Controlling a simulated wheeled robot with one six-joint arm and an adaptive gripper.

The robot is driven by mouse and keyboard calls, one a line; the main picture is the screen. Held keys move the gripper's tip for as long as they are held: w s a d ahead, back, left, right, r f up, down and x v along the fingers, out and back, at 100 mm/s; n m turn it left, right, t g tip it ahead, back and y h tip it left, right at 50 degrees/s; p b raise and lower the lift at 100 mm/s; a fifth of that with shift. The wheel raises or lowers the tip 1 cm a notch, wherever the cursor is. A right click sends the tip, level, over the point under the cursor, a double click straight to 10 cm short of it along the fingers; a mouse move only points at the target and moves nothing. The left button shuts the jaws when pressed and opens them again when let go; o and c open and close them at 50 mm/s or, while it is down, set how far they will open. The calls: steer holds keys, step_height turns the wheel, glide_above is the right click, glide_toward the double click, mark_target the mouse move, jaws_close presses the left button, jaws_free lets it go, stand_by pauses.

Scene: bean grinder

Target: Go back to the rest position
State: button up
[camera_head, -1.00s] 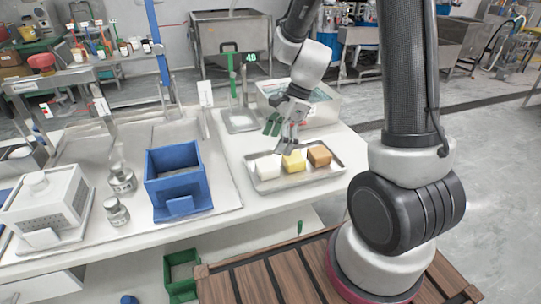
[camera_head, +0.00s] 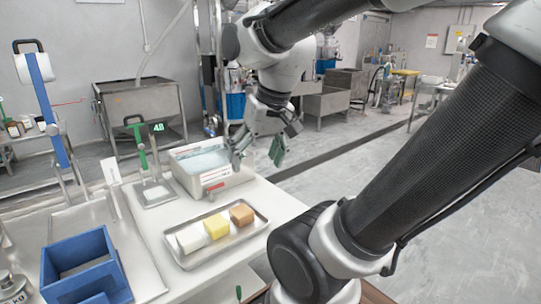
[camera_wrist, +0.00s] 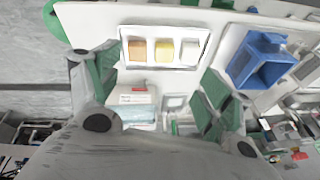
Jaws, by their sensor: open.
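My gripper (camera_head: 257,156) hangs in the air above the far right part of the white table, close to the table's right edge. Its fingers with green pads are spread apart and nothing is between them. In the wrist view my gripper (camera_wrist: 160,90) is also open and empty, with the table below. A metal tray (camera_head: 259,226) on the table holds a white block (camera_head: 191,238), a yellow block (camera_head: 217,227) and an orange-brown block (camera_head: 242,215) in a row. No block is in my gripper.
A blue box (camera_head: 82,268) stands at the front left. A metal sink (camera_head: 140,107) is behind the table. The floor to the right is open.

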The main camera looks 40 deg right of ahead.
steer(key=s+n, duration=0.1)
steer(key=s+d, duration=0.1)
steer(key=s+r+n, duration=0.1)
steer(key=shift+s+d+n+t+h, duration=0.1)
steer(key=shift+d+n+t+h, duration=0.2)
steer(key=shift+d+t+h, duration=0.1)
